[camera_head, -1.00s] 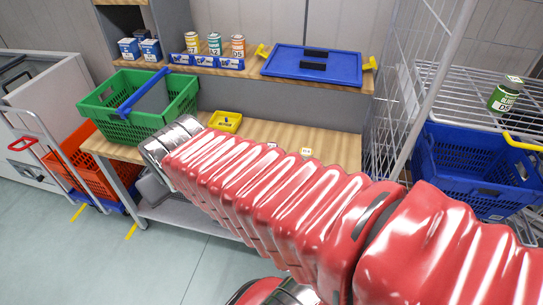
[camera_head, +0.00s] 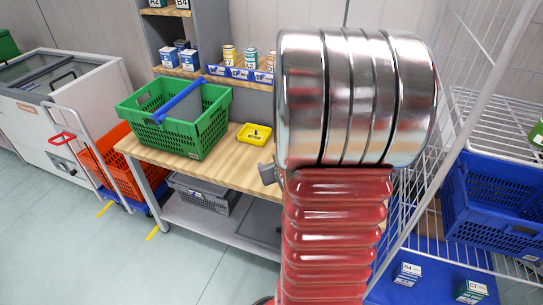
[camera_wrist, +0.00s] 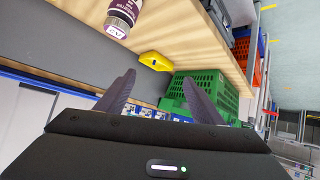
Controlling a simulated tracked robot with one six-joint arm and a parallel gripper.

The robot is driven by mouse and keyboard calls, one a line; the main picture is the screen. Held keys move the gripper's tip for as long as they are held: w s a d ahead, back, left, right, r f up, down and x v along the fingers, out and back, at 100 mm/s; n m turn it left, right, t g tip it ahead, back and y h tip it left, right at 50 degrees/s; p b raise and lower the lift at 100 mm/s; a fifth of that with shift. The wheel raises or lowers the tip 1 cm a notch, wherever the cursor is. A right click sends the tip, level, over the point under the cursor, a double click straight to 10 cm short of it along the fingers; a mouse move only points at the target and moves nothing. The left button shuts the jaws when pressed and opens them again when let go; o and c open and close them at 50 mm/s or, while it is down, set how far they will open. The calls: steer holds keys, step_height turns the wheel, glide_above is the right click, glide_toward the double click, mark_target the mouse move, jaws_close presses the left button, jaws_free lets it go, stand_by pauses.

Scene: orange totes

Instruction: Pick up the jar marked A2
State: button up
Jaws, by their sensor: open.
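In the head view my arm hides most of the bench's right part.
A yellow tray (camera_head: 254,133) and a green crate (camera_head: 159,105) sit on the wooden bench (camera_head: 245,174). Blue boxes (camera_head: 188,60) stand on the shelf to the left. A wire rack with a blue crate (camera_head: 492,197) stands at the right. The floor (camera_head: 60,240) at front left is clear.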

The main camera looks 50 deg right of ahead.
steer(key=s+d+f+m+t+h, duration=0.1)
steer(key=s+d+f+m+t, duration=0.1)
steer(key=s+d+f, duration=0.5)
steer(key=shift+s+d+f+h, duration=0.2)
steer(key=shift+d+f+h, duration=0.05)
steer(key=shift+d+h, duration=0.1)
steer(key=x, duration=0.8)
steer(key=shift+w+d+f, duration=0.15)
steer(key=shift+w, duration=0.1)
steer(key=shift+x, duration=2.65)
